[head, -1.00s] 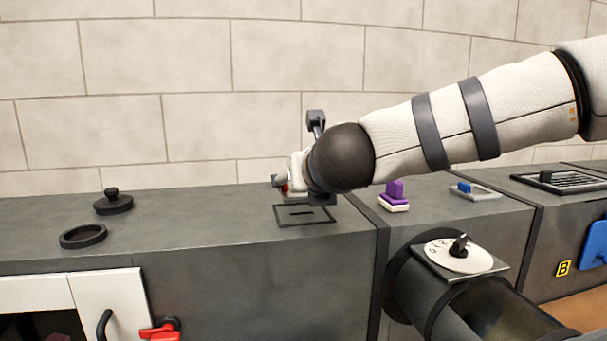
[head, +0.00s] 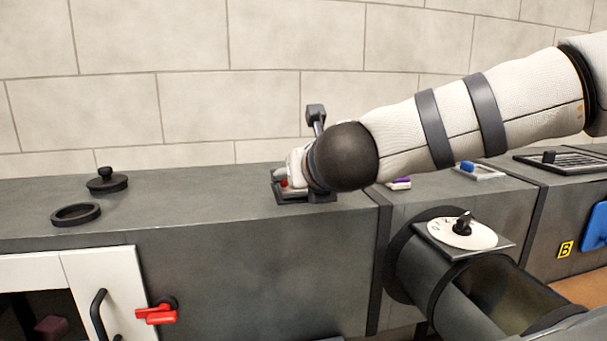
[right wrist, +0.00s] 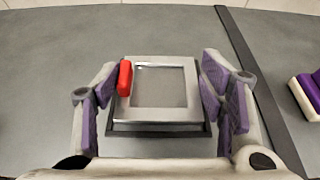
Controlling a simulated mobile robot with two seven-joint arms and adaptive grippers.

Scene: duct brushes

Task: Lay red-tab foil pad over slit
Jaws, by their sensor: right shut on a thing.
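In the head view the right gripper (head: 288,190) is low at the duct top, and a bit of red shows there. A black square outline (right wrist: 158,131) shows under the pad's near edge. The slit is hidden beneath the pad. I cannot tell whether the pad touches the duct. My left gripper is not in view.
A black ring (head: 76,214) and a knobbed black lid (head: 106,180) sit on the grey duct top (head: 200,205) at left. A purple-and-white block (right wrist: 308,95) is right of the seam. A dial (head: 462,234) stands on a pipe.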

